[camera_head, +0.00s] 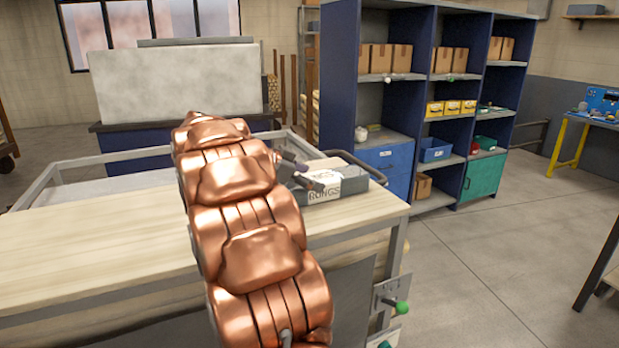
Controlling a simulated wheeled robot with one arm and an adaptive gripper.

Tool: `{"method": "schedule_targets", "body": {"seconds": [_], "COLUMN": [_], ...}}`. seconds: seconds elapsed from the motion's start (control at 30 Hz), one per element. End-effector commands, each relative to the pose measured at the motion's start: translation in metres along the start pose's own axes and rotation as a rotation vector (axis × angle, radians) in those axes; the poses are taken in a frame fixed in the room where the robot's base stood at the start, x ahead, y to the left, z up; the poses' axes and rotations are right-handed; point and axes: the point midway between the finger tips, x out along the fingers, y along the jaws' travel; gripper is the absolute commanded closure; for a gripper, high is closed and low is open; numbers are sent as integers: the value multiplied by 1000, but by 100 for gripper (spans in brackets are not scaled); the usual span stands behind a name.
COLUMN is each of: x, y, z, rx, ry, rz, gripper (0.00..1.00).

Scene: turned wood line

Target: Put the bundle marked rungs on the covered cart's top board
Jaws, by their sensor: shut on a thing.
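The bundle marked rungs (352,182) is a grey, long block with a white label band, at the far right end of the cart's pale wooden top board (90,240). My gripper (312,181), dark and small at the end of my copper arm, is shut on the bundle near its label. My arm hides the bundle's left part. The bundle looks level and at or just over the board; I cannot tell whether it touches it. The board's near and left parts are bare.
Grey rails (80,165) and a dark curved handle (362,165) stand beyond the board. Blue shelves (340,70) with boxes and bins stand behind on the right. A large pale panel (175,80) stands at the back left. The floor (490,260) on the right is clear.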

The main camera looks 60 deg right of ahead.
Motion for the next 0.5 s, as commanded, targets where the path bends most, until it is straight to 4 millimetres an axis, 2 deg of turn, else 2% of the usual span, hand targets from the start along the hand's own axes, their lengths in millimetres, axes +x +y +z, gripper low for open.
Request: {"method": "schedule_targets", "body": {"seconds": [0.07, 0.1, 0.27, 0.5], "x": [0, 0, 0, 0], "y": [0, 0, 0, 0], "z": [-1, 0, 0, 0], "rx": [1, 1, 0, 0], "ry": [2, 0, 0, 0], "rz": [-1, -1, 0, 0], "gripper": [85, 15, 0, 0]}}
